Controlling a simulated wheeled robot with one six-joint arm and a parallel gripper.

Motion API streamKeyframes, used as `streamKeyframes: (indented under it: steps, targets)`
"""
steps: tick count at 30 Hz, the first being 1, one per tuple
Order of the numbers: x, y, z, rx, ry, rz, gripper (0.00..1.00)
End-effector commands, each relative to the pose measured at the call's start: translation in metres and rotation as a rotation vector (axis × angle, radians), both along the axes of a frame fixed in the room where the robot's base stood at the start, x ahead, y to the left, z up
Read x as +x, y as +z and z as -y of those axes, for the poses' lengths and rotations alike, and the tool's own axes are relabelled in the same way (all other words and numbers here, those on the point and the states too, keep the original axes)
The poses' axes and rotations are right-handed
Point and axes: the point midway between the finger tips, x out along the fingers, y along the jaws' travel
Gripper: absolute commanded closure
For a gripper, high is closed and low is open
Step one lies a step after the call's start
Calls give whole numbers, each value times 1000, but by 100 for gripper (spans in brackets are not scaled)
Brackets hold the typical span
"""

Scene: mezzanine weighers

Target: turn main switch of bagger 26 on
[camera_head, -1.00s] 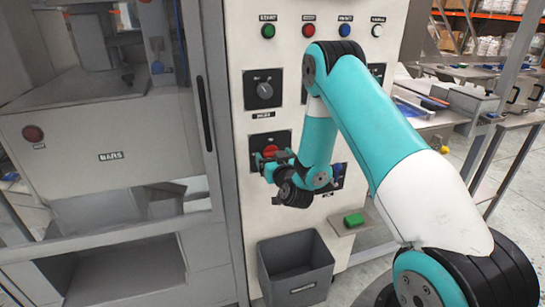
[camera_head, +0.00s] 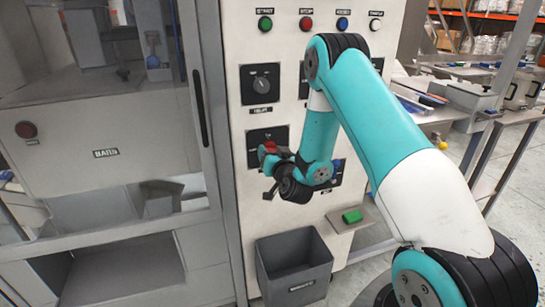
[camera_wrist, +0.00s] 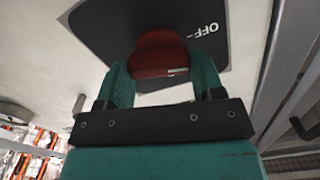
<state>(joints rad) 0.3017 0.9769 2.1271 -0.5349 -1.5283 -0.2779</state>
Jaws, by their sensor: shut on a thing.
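The main switch is a red knob (camera_wrist: 160,52) on a dark plate (camera_wrist: 105,25) with a white OFF mark, seen close up in the wrist view. In the head view the red knob (camera_head: 268,147) shows only partly, on its dark plate (camera_head: 257,135) low on the pale control panel. My gripper (camera_wrist: 160,72) has its two teal fingers on either side of the knob and is shut on it. In the head view my gripper (camera_head: 270,158) covers much of the switch. The knob's pointer direction cannot be read.
Above sits a black rotary selector (camera_head: 261,85). A row of buttons, including a green one (camera_head: 265,23) and a red one (camera_head: 306,23), runs along the top. A glazed machine door (camera_head: 100,100) is at left.

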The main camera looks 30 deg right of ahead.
Motion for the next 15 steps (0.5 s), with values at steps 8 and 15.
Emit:
streamKeyframes:
  steps: [8,15]
  targets:
    - [-1,-4,2,251,-3,71,62]
    - [-2,-4,2,471,-2,134,62]
